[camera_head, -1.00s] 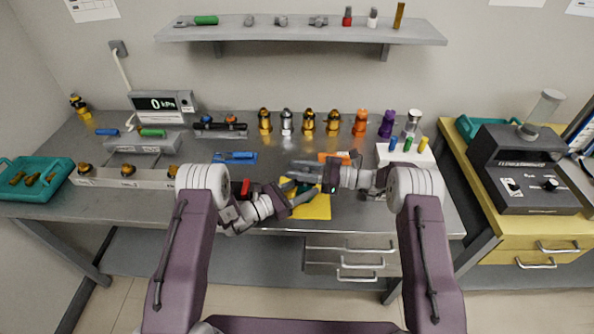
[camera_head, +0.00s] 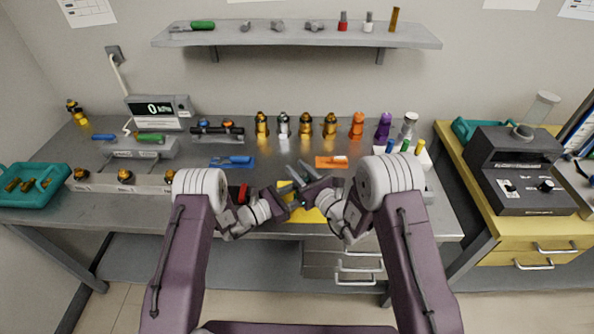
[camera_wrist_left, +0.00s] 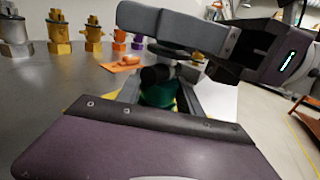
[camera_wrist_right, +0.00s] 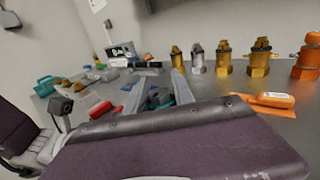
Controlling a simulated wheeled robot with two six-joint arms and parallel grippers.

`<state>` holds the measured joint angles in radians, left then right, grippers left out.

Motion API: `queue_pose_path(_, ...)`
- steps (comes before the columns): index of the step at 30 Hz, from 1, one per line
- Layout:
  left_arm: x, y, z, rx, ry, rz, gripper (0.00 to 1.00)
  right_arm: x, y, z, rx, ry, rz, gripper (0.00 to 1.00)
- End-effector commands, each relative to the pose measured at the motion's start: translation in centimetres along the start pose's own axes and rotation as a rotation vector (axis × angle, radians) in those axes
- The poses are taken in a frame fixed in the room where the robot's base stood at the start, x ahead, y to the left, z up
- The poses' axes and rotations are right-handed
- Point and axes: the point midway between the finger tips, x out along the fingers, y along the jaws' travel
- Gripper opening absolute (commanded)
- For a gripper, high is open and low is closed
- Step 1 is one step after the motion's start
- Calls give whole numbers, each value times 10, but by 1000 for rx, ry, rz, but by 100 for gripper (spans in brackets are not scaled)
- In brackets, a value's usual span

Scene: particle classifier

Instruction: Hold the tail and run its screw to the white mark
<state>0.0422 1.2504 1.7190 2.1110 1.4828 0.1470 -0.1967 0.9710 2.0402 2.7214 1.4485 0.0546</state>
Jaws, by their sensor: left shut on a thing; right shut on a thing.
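My left gripper (camera_wrist_left: 160,100) is shut on a dark green piece (camera_wrist_left: 158,92), which I take to be the tail. A black cylindrical part (camera_wrist_left: 156,74) and a grey disc (camera_wrist_left: 172,47) show at its upper end. My right gripper (camera_wrist_right: 158,95) meets it from the other side and is shut on a dark, partly hidden part between its fingers; whether that is the screw I cannot tell. In the head view the left gripper (camera_head: 294,197) and the right gripper (camera_head: 301,172) are close together over the yellow mat (camera_head: 312,215). I cannot make out the white mark.
A blue tool holder (camera_head: 232,162) and an orange one (camera_head: 331,162) lie behind the grippers. A red piece (camera_head: 243,192) is beside my left wrist. Several gold, silver, orange and purple fittings stand in a row behind. A white block (camera_head: 418,158) with coloured pegs is to the right.

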Motion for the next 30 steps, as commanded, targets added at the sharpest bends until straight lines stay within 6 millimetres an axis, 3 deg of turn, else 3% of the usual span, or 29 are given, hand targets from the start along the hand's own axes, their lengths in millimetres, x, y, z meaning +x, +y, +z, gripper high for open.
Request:
queue_pose_path(23, 0, -2, -2, -3, 7, -2, 0, 0, -5, 6, -4, -15, -88, 0)
queue_pose_path(24, 0, -2, -3, -3, 7, -2, 0, 0, -5, 6, -4, -14, -89, 41)
queue_pose_path(25, 0, -1, -3, -3, 7, -2, 0, 0, -5, 5, -3, -14, -89, 50)
queue_pose_path(30, 0, -1, -2, -4, 6, -2, 0, 0, -4, 3, -2, -9, -87, 51)
